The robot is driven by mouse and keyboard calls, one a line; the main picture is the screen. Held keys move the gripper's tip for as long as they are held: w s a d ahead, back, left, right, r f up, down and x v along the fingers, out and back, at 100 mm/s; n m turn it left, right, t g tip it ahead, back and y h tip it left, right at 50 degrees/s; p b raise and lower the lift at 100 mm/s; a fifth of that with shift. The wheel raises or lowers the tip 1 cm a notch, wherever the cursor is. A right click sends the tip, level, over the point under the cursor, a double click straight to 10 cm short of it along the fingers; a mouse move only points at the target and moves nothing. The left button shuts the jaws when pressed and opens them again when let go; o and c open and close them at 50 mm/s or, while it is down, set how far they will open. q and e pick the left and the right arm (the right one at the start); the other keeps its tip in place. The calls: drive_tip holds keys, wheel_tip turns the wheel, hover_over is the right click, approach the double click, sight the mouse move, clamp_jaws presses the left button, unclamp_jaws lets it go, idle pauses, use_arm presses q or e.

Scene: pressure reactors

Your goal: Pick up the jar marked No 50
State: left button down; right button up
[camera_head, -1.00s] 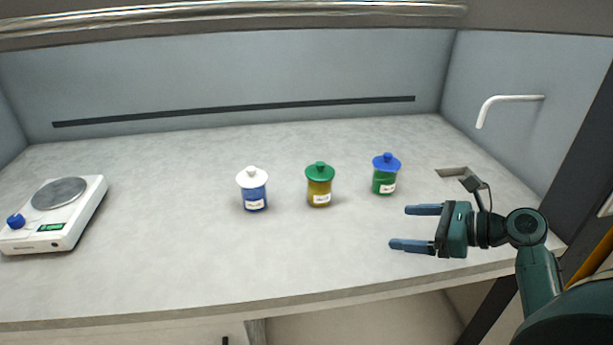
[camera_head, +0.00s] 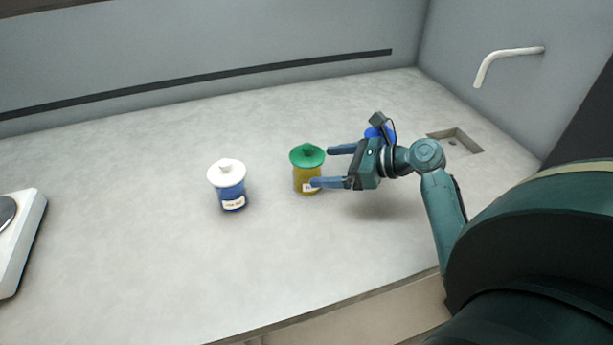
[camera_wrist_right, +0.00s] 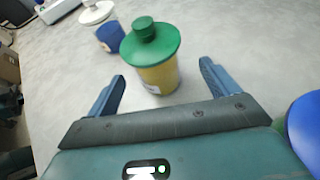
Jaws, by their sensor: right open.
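A yellow jar with a green lid (camera_head: 305,175) stands upright on the counter; in the right wrist view this jar (camera_wrist_right: 152,60) is just ahead of and between my open fingers. My right gripper (camera_head: 322,167) is open and empty, its fingertips at the jar's right side; it also shows in the right wrist view (camera_wrist_right: 163,80). A blue jar with a white lid (camera_head: 230,188) stands to the left. A jar with a blue lid (camera_head: 373,132) is mostly hidden behind my right gripper. The labels are too small to read, so I cannot tell which is No 50. My left gripper is not in view.
A white balance (camera_head: 20,240) is cut off at the left edge. A sink opening (camera_head: 456,141) lies at the right, below a white tap (camera_head: 508,53) on the side wall. The counter (camera_head: 150,260) is clear in front of the jars.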

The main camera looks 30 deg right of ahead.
sight(307, 168)
drive_tip(key=x, duration=0.5)
drive_tip(key=shift+w+a+f, duration=0.15)
drive_tip(key=shift+a+f, duration=0.05)
drive_tip(key=shift+a, duration=0.2)
drive_tip(key=shift+r, duration=0.1)
drive_tip(key=c, duration=1.3)
drive_tip(key=shift+o, duration=0.2)
